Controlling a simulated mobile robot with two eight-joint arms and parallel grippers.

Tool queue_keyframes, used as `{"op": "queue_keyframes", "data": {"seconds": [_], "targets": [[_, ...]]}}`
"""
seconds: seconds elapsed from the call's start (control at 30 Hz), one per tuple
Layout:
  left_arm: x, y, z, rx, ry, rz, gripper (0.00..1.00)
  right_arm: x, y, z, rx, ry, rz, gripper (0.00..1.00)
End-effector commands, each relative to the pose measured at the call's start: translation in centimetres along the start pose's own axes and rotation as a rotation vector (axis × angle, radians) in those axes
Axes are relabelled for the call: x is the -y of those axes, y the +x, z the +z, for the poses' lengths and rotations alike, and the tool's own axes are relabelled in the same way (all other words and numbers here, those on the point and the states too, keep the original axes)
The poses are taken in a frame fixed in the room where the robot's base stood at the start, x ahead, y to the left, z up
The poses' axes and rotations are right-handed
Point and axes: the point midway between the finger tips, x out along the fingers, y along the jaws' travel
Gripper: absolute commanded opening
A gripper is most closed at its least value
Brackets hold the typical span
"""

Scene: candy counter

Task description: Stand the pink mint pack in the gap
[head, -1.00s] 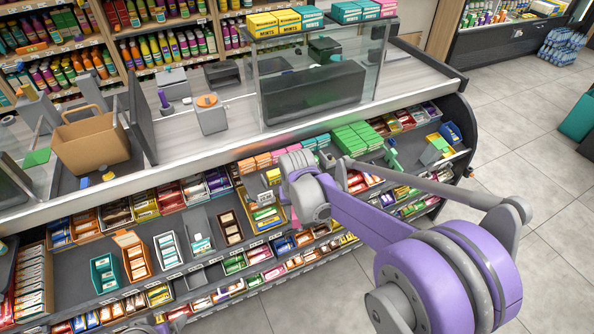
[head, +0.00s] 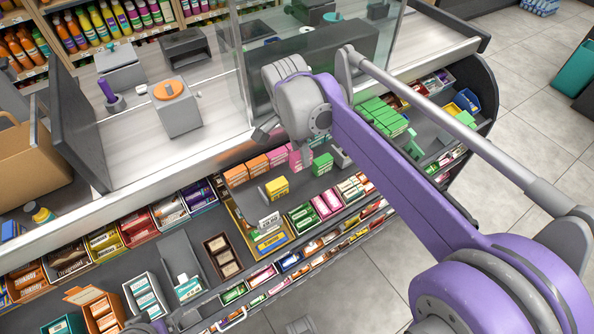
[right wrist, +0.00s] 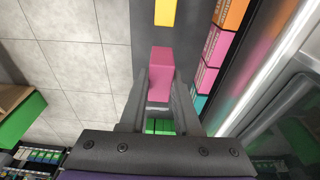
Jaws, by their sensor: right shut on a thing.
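My right gripper (head: 300,152) is over the upper shelf below the counter. In the right wrist view, its two fingers (right wrist: 160,84) are shut on a pink mint pack (right wrist: 160,72). The pack also shows in the head view (head: 302,157), partly hidden by the gripper. A yellow pack (head: 276,187) stands on the shelf to its left, and a green pack (head: 322,164) stands to its right. An open space lies between these two, with the pink pack at or above it. I cannot tell whether the pink pack touches the shelf. My left gripper is not clearly in view.
Orange packs (head: 258,164) and pink packs line the back of the shelf, close behind the gripper. A glass screen (head: 232,70) stands on the counter above. Green packs (head: 382,116) are stacked to the right. Candy trays (head: 302,217) fill the front.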

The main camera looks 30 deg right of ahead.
Motion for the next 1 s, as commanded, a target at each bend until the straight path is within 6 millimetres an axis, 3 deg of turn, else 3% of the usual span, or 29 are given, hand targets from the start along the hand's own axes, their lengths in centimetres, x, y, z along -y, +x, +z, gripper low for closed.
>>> {"op": "queue_keyframes", "data": {"seconds": [0.1, 0.33, 0.5, 0.9, 0.93, 1.0], "targets": [[0.0, 0.3, 0.2, 0.001, 0.0, 0.0, 0.81, 0.0, 2.1, 0.3, 0.0, -0.002, 0.0, 0.0], [0.0, 0.6, 0.3, 0.002, 0.0, 0.0, 0.81, 0.1, 4.0, 0.6, 0.0, -0.003, -0.001, 0.0], [0.0, 1.0, 0.5, 0.003, 0.0, 0.0, 0.81, 0.1, 6.4, 1.0, 0.0, -0.003, -0.001, 0.0], [0.0, 1.1, 0.6, 0.004, 0.0, 0.0, 0.81, 0.1, 7.0, 1.1, 0.0, -0.003, -0.001, 0.0], [0.0, 1.1, 0.6, 0.004, 0.0, 0.0, 0.81, 0.1, 7.0, 1.1, 0.0, -0.003, -0.001, 0.35], [0.0, 1.1, 0.6, 0.004, 0.0, 0.0, 0.81, 0.1, 7.0, 1.1, 0.0, -0.003, -0.001, 0.47]]}}
